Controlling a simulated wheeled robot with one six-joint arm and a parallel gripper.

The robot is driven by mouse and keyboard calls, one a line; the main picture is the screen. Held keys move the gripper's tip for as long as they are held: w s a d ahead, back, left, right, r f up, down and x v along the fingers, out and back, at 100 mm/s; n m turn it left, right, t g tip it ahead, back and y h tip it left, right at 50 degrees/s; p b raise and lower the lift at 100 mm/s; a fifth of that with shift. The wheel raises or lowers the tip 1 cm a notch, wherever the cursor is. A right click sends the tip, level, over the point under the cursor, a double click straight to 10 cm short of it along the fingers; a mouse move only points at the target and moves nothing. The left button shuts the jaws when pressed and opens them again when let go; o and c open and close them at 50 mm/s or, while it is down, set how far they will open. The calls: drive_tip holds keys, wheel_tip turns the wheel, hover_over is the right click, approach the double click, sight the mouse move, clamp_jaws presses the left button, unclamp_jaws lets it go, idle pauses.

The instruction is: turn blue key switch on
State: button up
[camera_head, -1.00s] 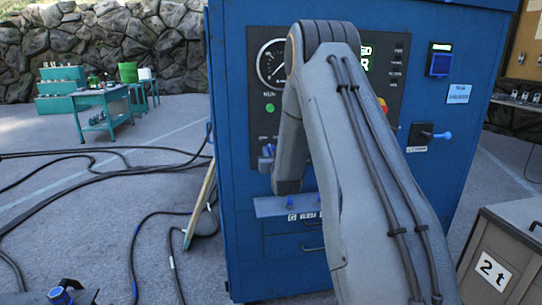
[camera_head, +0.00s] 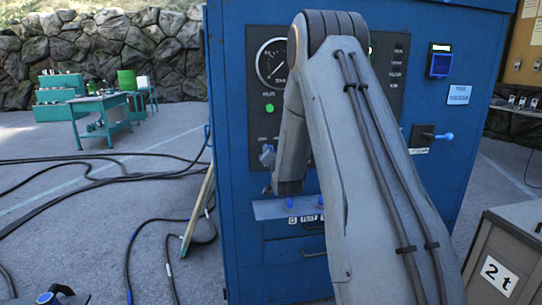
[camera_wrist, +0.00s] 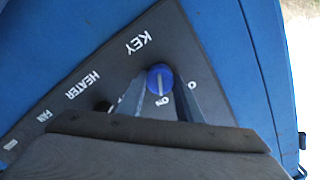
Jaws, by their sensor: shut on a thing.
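The blue key switch (camera_wrist: 159,78) sits on the dark panel under the white word KEY in the wrist view. It is a round blue knob with a white line that runs nearly up and down in the picture. A small white mark stands to its right and another just below it. My gripper (camera_wrist: 159,92) has one finger on each side of the knob and is shut on it. The lower part of the fingers is hidden by my own wrist. In the head view my arm hides the key switch.
The blue cabinet (camera_head: 228,120) carries a round gauge (camera_head: 272,62), a green lamp (camera_head: 269,108) and a blue-handled switch (camera_head: 438,136). HEATER and FAN labels lie left of the key. A grey box marked 2t (camera_head: 500,274) stands at right. Black cables (camera_head: 120,172) lie on the floor at left.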

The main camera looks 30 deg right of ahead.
idle(0.3)
drive_tip(key=o, duration=1)
drive_tip(key=shift+o, duration=0.2)
drive_tip(key=shift+s, duration=0.1)
drive_tip(key=b+v, duration=0.1)
drive_tip(key=v, duration=0.6)
drive_tip(key=shift+s, duration=0.35)
drive_tip(key=shift+a, duration=0.15)
